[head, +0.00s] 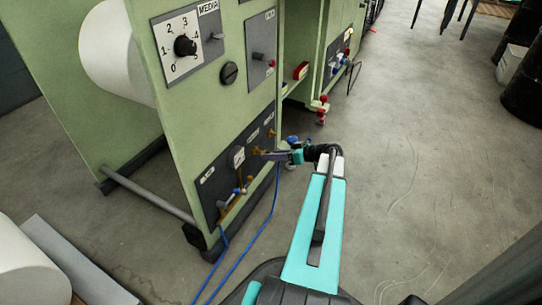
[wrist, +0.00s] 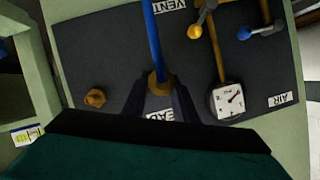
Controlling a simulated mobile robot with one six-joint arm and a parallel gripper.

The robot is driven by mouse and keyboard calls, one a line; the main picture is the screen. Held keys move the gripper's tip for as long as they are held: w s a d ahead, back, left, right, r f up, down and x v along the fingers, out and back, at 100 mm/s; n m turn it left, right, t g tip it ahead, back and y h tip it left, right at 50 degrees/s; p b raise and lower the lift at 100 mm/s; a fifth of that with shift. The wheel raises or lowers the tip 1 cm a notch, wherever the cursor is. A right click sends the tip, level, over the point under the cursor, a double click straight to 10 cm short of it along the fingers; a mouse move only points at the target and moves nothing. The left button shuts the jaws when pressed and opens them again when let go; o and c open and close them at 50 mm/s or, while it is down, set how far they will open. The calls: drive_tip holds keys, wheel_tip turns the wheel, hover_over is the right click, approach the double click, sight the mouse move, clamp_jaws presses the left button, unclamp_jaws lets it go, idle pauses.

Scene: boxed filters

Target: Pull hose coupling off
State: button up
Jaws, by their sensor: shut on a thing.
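The brass hose coupling (wrist: 157,77) sits at the end of a blue hose (wrist: 151,35), against the dark panel (wrist: 110,50) in the wrist view. My gripper (wrist: 158,88) is shut on the coupling, one dark finger on each side. The fingers hide part of the coupling and its joint with the panel, so I cannot tell whether it is fully seated. In the head view my gripper (head: 265,154) reaches the lower panel from the right, and the blue hose (head: 273,200) hangs to the floor.
A bare brass fitting (wrist: 95,97) is left of the coupling in the wrist view. A round gauge (wrist: 227,100), a yellow-knobbed valve (wrist: 195,31) and a blue-knobbed valve (wrist: 245,33) are to its right. The green machine (head: 190,120) stands left; floor (head: 400,180) is clear at right.

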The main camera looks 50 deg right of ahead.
drive_tip(key=shift+s+d, duration=0.15)
drive_tip(key=shift+s, duration=0.5)
drive_tip(key=shift+s+d, duration=0.15)
drive_tip(key=shift+s, duration=0.45)
idle(0.4)
drive_tip(key=s+d+b, duration=0.1)
drive_tip(key=s+d, duration=0.1)
drive_tip(key=s, duration=0.6)
drive_tip(key=shift+s+b, duration=0.25)
drive_tip(key=shift+b, duration=0.05)
idle(0.8)
